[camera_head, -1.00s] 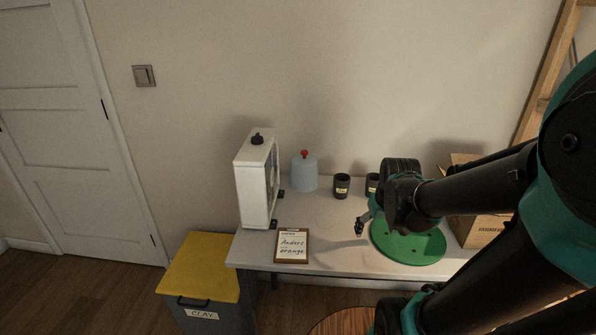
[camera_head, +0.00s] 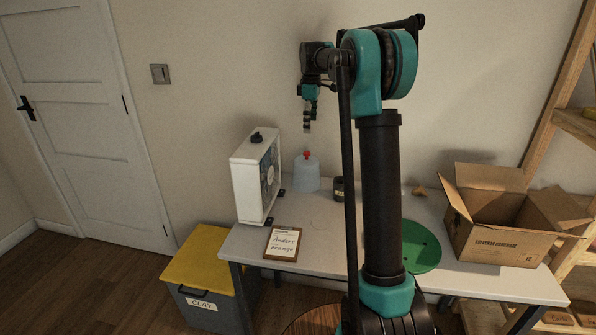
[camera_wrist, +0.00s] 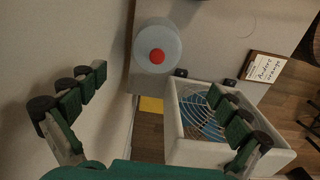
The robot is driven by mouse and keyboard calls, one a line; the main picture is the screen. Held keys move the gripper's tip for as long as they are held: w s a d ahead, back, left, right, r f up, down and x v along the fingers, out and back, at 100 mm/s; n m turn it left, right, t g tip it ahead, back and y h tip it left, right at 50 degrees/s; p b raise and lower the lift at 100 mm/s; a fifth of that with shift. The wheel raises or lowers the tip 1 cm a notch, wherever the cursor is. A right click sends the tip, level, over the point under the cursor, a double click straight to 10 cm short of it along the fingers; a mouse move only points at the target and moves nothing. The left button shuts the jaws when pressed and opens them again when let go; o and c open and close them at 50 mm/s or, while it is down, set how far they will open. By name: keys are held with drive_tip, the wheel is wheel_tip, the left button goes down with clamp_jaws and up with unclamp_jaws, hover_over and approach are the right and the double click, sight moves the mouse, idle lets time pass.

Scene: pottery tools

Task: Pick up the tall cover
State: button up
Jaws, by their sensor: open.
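The tall cover (camera_head: 306,175) is pale blue with a red knob on top and stands upright on the back of the table, just right of the white fan box. In the wrist view the cover (camera_wrist: 158,45) shows from above, knob towards me, ahead of and between the fingers. My gripper (camera_head: 307,129) hangs above the cover, fingers down, apart from it. In the wrist view my gripper (camera_wrist: 159,84) has its fingers spread wide with nothing between them.
The white fan box (camera_head: 247,180) stands close left of the cover, and the wall is close behind. A dark cup (camera_head: 338,188) stands to the right, partly behind my arm. A clipboard (camera_head: 283,243), green disc (camera_head: 424,248) and open cardboard box (camera_head: 487,245) are also on the table (camera_head: 318,258).

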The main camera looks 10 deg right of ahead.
sight(308, 153)
drive_tip(key=f, duration=1.2)
drive_tip(key=shift+w+a, duration=0.2)
drive_tip(key=shift+w+a+f, duration=0.1)
drive_tip(key=shift+a+f, duration=0.05)
drive_tip(key=shift+f, duration=1.2)
drive_tip(key=shift+w+a+f, duration=0.1)
drive_tip(key=shift+a+f, duration=0.05)
drive_tip(key=shift+f, duration=1.15)
drive_tip(key=c, duration=1)
